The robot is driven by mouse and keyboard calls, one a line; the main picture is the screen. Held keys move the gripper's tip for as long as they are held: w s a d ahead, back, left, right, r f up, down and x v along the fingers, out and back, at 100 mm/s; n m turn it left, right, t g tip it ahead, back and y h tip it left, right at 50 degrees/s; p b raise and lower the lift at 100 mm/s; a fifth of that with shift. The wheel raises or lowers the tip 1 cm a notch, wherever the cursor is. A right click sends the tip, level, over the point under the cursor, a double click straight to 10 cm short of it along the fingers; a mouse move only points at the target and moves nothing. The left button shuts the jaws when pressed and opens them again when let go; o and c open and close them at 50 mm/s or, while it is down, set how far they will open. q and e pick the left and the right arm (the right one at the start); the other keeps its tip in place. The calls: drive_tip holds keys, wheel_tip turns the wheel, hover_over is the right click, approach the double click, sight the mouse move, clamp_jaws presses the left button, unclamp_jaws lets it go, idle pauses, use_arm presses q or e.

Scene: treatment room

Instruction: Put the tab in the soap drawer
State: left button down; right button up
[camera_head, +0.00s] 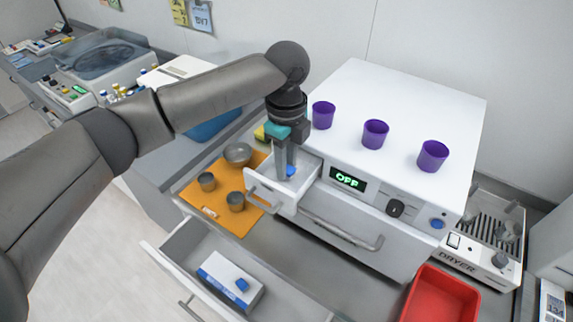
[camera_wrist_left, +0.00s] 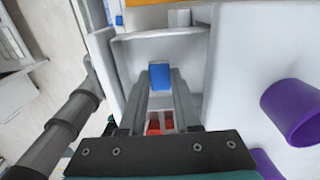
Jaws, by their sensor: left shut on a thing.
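My left gripper (camera_head: 285,169) reaches down into the open soap drawer (camera_head: 286,205) at the left of the white machine's front. It is shut on a small blue tab (camera_head: 291,171), low inside the drawer. In the left wrist view the blue tab (camera_wrist_left: 160,75) sits between the fingertips (camera_wrist_left: 160,84), with the drawer's white walls (camera_wrist_left: 180,48) around it. I cannot tell whether the tab touches the drawer floor. Red pieces (camera_wrist_left: 158,122) show between the fingers in that view. My right gripper is not in view.
Three purple cups (camera_head: 375,133) stand on the machine's top (camera_head: 405,102). An orange mat (camera_head: 196,206) with metal vessels lies left of the drawer. Below, an open lower drawer (camera_head: 180,248) holds a white box (camera_head: 229,280) with a blue piece on it. A red bin (camera_head: 440,297) stands at the right.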

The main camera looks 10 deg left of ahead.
use_arm(q)
drive_tip(key=shift+f, duration=0.6)
drive_tip(key=c, duration=0.6)
unclamp_jaws()
drive_tip(key=shift+f, duration=0.15)
wheel_tip(320, 180, up, 12)
drive_tip(key=shift+r+b, duration=0.2)
drive_tip(key=shift+b, duration=0.2)
